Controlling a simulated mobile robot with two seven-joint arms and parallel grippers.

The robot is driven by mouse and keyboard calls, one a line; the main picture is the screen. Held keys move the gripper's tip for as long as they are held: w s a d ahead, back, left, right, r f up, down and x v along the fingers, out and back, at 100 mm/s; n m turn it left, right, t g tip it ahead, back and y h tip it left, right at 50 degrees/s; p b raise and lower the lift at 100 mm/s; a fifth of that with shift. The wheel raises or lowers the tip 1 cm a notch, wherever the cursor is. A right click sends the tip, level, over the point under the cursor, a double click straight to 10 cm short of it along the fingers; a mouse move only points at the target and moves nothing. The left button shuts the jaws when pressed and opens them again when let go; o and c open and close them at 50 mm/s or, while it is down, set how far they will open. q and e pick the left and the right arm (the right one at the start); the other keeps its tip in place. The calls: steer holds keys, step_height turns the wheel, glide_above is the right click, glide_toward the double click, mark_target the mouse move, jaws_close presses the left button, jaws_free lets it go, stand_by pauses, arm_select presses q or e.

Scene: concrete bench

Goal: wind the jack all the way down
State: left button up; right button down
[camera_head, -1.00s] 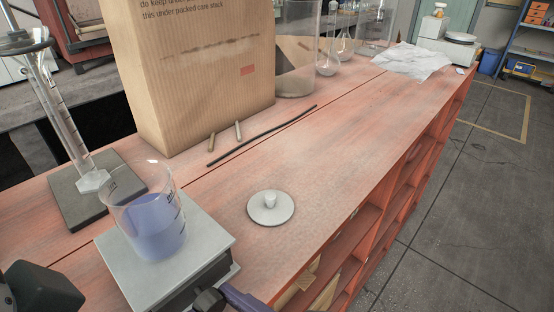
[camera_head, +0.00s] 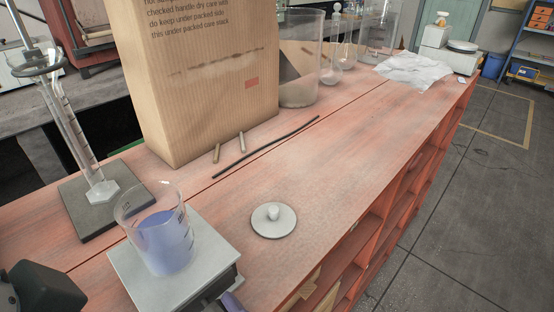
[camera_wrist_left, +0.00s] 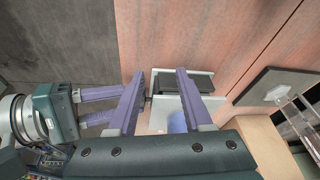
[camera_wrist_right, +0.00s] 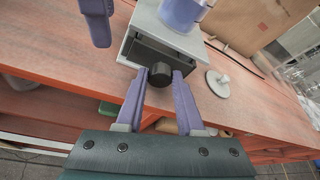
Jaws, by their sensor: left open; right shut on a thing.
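The lab jack (camera_head: 205,252) stands at the near edge of the bench, with its grey top plate in view and its lower part largely cut off in the head view. A glass beaker with blue liquid (camera_head: 166,243) stands upright on the plate. In the right wrist view my right gripper (camera_wrist_right: 160,78) is shut on the black knob (camera_wrist_right: 161,72) on the jack's front. My left gripper (camera_wrist_left: 157,75) is open and empty above the jack, its fingers apart; one of its fingers shows in the right wrist view (camera_wrist_right: 97,22). The jack's linkage is mostly hidden.
A white round lid-like disc with a knob (camera_head: 273,221) lies right of the jack. A measuring cylinder (camera_head: 75,135) stands on a dark base at left.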

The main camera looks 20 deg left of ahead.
steer(key=c, duration=0.5)
jaws_free()
